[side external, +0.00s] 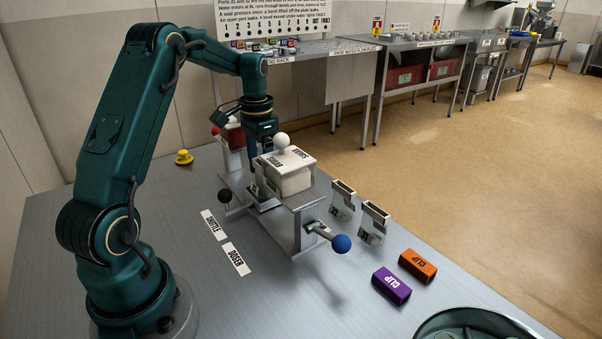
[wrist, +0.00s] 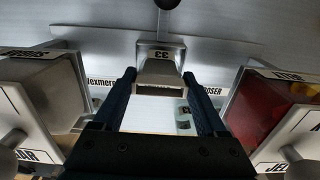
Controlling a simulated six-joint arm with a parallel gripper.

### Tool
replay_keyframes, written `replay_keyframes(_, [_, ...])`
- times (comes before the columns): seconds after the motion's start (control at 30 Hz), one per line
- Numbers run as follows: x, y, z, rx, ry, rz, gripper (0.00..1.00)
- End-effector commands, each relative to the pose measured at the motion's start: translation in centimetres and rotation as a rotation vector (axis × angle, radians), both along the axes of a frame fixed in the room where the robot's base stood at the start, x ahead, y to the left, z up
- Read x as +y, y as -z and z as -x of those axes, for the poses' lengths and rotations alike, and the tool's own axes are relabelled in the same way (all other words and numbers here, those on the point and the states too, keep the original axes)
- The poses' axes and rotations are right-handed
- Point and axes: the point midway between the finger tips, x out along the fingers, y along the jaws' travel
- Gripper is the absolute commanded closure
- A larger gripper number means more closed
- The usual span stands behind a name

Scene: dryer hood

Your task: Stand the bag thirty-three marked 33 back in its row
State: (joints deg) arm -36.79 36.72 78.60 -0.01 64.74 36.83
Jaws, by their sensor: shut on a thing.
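The bag marked 33 (wrist: 158,72) is a pale grey, box-like piece with an open dark end, seen in the middle of the wrist view. Its label reads upside down there. My gripper (wrist: 159,80) has one dark finger on each side of the bag and is shut on it. In the side view my gripper points down behind the white box on the stand, so its fingertips and most of the bag are hidden. Two similar grey pieces, a nearer one (side external: 373,223) and a farther one (side external: 343,200), stand upright in a line on the table, right of the stand.
A white lidded box (side external: 287,178) with a round knob sits on the metal stand, close beside my gripper. A red box (side external: 233,137) is on the other side. A blue-ball lever (side external: 341,243) sticks out in front. Purple (side external: 391,285) and orange (side external: 417,265) clips lie at right.

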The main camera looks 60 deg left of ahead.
Motion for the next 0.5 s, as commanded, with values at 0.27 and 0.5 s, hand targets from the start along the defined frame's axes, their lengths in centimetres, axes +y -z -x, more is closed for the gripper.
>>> replay_keyframes(0.27, [0.1, -5.1, -0.1, -0.006, 0.0, -0.004, 0.98])
replay_keyframes(0.5, [0.1, -8.5, -0.1, -0.005, 0.0, -0.004, 0.98])
